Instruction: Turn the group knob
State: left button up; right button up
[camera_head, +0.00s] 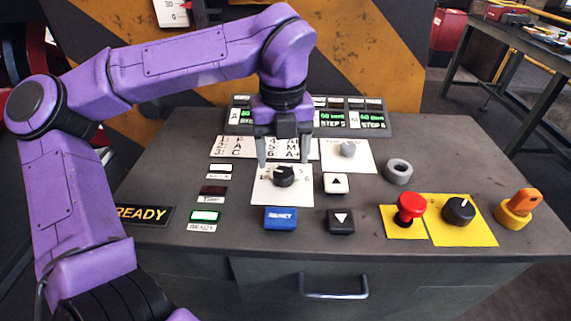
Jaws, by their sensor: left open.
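A black knob (284,176) with a light pointer mark sits on a white plate (268,198) with markings around it, near the middle of the console top. I take it as the group knob; no name on it can be read. My left gripper (284,159) points down at the knob from just above and behind it in the picture. Its fingers are spread, one to each side, with nothing between them. I cannot tell if they touch the knob. My right gripper is not in view.
A display panel (375,119) stands behind.

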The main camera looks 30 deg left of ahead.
aim_at(284, 171)
pick_arm(q)
notch_tip(284, 171, down, 3)
jog(key=shift+w+r, duration=0.1)
jog(key=shift+f, duration=0.3)
jog(key=c, duration=1.1)
jog(key=shift+o, duration=0.2)
